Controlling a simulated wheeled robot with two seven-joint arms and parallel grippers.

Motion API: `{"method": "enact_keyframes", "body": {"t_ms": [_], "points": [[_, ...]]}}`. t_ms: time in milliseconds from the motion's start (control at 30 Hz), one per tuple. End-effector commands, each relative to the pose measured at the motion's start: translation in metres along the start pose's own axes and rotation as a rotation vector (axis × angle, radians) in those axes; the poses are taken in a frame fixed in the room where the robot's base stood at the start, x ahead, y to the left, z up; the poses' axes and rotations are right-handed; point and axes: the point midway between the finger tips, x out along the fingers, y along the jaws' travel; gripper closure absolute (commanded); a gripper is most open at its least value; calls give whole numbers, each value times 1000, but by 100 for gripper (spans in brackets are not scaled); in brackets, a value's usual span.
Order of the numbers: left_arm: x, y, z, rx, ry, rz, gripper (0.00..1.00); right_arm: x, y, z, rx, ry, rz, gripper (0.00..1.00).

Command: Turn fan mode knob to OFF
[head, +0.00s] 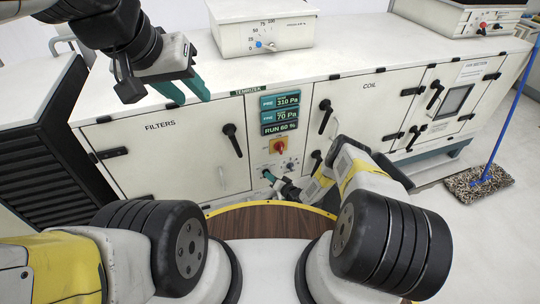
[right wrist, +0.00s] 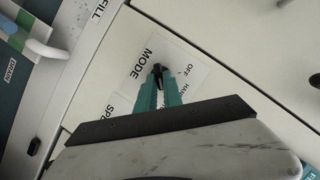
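The fan mode knob (right wrist: 157,70) is small and black. It sits on a white label plate (right wrist: 185,62) marked MODE, with OFF printed beside it and a partly covered HAND below that. My right gripper (right wrist: 159,82) has its two teal fingers close on either side of the knob, with only a narrow gap between them. Which mark the knob points at is unclear. In the head view my right gripper (head: 269,175) is at the lower front of the control panel and hides the mode knob. My left gripper (head: 186,90) is open and empty above the cabinet's top left.
The white cabinet (head: 185,130) has FILTERS and COIL doors with black handles. Above my right gripper are a display (head: 281,112) reading RUN 60 % and a red-yellow switch (head: 280,146). A mop (head: 480,183) is at right.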

Motion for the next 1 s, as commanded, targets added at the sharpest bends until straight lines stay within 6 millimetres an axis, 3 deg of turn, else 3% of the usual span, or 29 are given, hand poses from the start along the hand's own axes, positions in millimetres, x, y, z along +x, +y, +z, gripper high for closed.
{"method": "enact_keyframes", "body": {"t_ms": [467, 1000], "points": [[0, 0, 0, 0, 0, 0, 64, 0, -1, 1, -49, -2, 21, 100], [0, 0, 0, 0, 0, 0, 64, 0, -7, 3, -451, -4, 187, 100]]}}
